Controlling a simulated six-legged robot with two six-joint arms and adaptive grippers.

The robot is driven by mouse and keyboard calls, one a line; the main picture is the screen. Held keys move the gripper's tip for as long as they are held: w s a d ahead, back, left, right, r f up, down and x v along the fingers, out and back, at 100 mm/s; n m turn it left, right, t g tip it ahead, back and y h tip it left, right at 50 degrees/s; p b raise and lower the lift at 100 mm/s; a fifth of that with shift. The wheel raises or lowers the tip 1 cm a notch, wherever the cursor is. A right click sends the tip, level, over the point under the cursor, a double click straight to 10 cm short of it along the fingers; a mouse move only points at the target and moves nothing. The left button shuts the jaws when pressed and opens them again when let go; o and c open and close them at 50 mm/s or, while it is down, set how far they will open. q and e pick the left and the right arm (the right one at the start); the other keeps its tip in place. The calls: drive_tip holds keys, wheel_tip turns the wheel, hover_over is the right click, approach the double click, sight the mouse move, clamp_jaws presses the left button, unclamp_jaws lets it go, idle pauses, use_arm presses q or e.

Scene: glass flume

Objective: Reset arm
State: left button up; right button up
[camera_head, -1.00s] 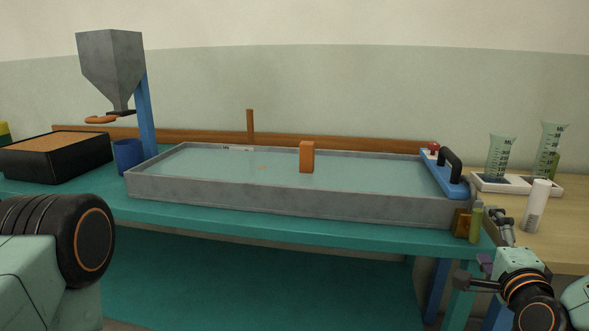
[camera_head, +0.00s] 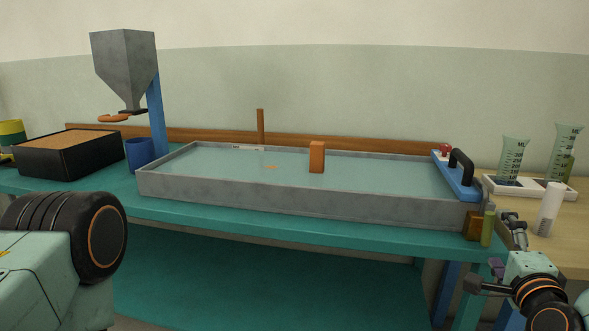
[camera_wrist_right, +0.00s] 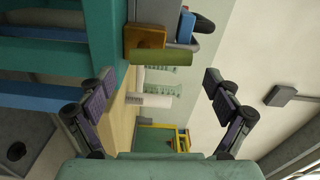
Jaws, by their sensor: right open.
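My right gripper (camera_head: 498,252) is at the lower right of the head view, in front of the bench's right end. In the right wrist view its two fingers (camera_wrist_right: 160,98) stand wide apart with nothing between them. Of my left arm only a thick black and pale green link shows at the lower left; the left gripper is out of view. The grey flume tray (camera_head: 300,207) lies on the teal bench (camera_head: 270,232). An orange block (camera_head: 317,157) stands upright in it.
A blue end piece with a black handle (camera_head: 461,162) sits at the tray's right end. A green cylinder (camera_head: 488,226) and a brown block (camera_head: 473,224) are near my right gripper. Measuring cups (camera_head: 512,158) and a white cylinder (camera_head: 549,209) stand at right. A hopper (camera_head: 125,68) is at left.

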drive_tip(key=shift+v, duration=2.55)
drive_tip(key=w+n, duration=0.1)
drive_tip(key=w, duration=0.1)
drive_tip(key=w+n+p, duration=0.1)
drive_tip(key=w, duration=0.2)
drive_tip(key=w+d+n, duration=0.1)
drive_tip(key=w+n, duration=0.1)
drive_tip(key=shift+w+r, duration=0.15)
drive_tip(key=shift+w, duration=0.1)
drive_tip(key=n, duration=0.2)
drive_tip(key=a+n, duration=0.1)
drive_tip(key=n, duration=0.1)
drive_tip(key=shift+w+f+n+p, duration=0.15)
drive_tip(key=shift+f+n+p, duration=0.05)
drive_tip(key=shift+n+p, duration=0.2)
drive_tip(key=n, duration=0.3)
drive_tip(key=shift+a+f, duration=0.3)
drive_tip(key=shift+a, duration=0.05)
drive_tip(key=n, duration=0.4)
drive_tip(key=shift+w+a+f+n+b, duration=0.15)
drive_tip(key=shift+a+f+n+b, duration=0.1)
drive_tip(key=shift+f+n+b, duration=0.15)
drive_tip(key=shift+s+a, duration=0.1)
drive_tip(key=shift+s, duration=0.45)
drive_tip(key=shift+a, duration=0.1)
